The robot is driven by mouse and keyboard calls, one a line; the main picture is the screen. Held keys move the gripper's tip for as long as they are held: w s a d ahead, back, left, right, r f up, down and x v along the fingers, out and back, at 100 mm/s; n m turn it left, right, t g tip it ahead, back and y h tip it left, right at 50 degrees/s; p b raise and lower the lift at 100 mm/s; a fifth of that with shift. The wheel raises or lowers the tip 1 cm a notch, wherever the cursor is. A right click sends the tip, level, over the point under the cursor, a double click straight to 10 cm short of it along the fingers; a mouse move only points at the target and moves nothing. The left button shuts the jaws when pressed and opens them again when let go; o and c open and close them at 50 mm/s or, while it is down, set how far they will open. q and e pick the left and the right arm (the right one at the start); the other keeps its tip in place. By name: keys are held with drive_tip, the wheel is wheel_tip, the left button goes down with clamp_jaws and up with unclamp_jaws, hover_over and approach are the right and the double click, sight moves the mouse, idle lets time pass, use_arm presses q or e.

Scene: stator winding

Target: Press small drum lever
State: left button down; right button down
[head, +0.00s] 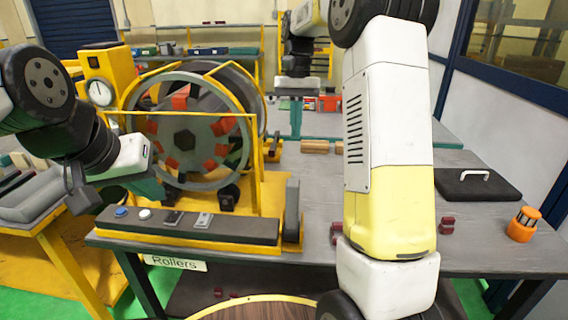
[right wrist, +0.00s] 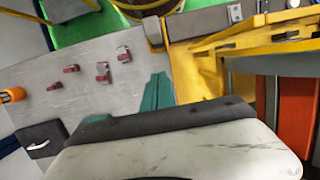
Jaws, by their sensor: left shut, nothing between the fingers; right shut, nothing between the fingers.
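The big drum (head: 186,140) with orange-red blocks stands in a yellow frame.
A black tray (head: 478,184) and an orange holder (head: 524,224) lie on the right of the grey table. Small dark red blocks (head: 446,226) lie near its front edge. A dial gauge (head: 100,92) is left of the drum.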

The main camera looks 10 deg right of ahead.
drive_tip(key=s+a+f, duration=0.1)
drive_tip(key=s+f, duration=0.5)
drive_tip(key=f, duration=0.2)
drive_tip(key=shift+a+f, duration=0.35)
drive_tip(key=shift+f, duration=0.05)
